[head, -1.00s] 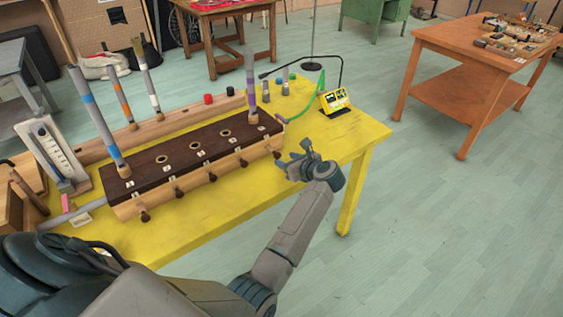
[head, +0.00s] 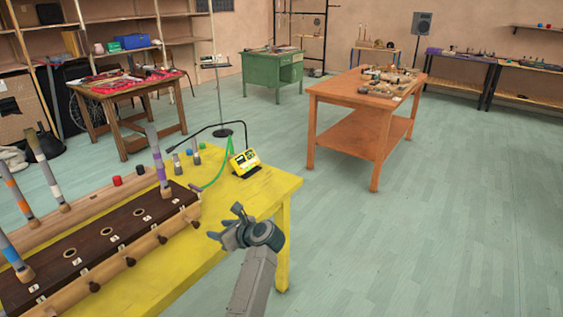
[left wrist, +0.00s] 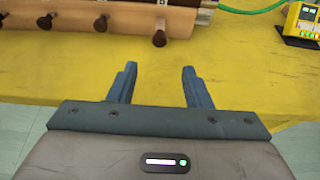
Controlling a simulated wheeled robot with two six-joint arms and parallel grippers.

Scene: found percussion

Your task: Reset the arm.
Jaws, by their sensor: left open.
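My left gripper (head: 232,228) is open and empty over the right front part of the yellow table (head: 262,200). In the left wrist view its two fingers (left wrist: 160,84) stand apart with bare yellow tabletop between them. A long dark-topped wooden box (head: 100,232) with holes and several knobs on its front lies to the left of the gripper, apart from it. Its knobbed front also shows at the top of the left wrist view (left wrist: 122,18). My right gripper is in neither view.
A small yellow device (head: 245,163) with a green cable stands at the table's far right corner. Striped tubes (head: 160,165) stand upright or tilted at the box and the rail behind. An orange table (head: 345,92) with small objects stands farther back. The floor to the right is clear.

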